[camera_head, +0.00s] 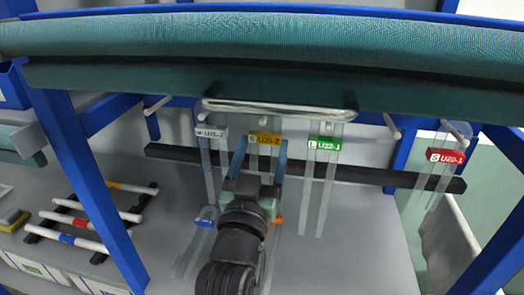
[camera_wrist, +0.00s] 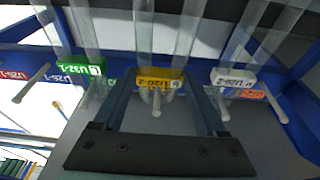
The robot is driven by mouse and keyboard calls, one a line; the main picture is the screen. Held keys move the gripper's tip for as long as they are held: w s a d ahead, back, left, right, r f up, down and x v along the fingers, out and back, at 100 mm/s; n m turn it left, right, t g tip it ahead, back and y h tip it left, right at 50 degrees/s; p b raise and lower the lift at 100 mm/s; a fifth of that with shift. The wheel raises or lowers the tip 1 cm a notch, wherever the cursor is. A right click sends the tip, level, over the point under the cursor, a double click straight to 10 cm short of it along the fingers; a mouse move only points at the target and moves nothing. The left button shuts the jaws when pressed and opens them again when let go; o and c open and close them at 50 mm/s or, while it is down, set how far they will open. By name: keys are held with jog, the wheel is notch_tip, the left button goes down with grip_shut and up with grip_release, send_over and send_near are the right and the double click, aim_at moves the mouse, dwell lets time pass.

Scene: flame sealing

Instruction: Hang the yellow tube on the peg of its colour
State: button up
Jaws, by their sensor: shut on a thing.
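The yellow tube is a clear doubled strip with a yellow label (camera_head: 264,138). In the head view it is upright below a pale horizontal rail (camera_head: 280,107), between the white-labelled and green-labelled tubes. My gripper (camera_head: 258,148) reaches up from below with its blue fingers on either side of the yellow label. In the wrist view the yellow label (camera_wrist: 160,78) sits between the fingertips of my gripper (camera_wrist: 158,90), which is shut on the yellow tube. A pale peg (camera_wrist: 157,105) shows just below the label there. Whether the tube is on a peg or the rail, I cannot tell.
A white-labelled tube (camera_head: 210,133) and a green-labelled tube (camera_head: 325,143) hang close on either side. A red-labelled tube (camera_head: 446,156) hangs on a peg at right. Bare pegs show at left (camera_head: 157,105) and right (camera_head: 391,126). A blue post (camera_head: 85,180) stands at left.

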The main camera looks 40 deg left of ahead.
jog(key=shift+w+a, duration=0.15)
jog(key=shift+w, duration=0.1)
dwell(0.4)
dwell(0.4)
jog(key=o, duration=1.3)
jog(key=b+v, duration=0.2)
jog(key=v, duration=0.7)
jog(key=shift+r, duration=0.4)
dwell(1.2)
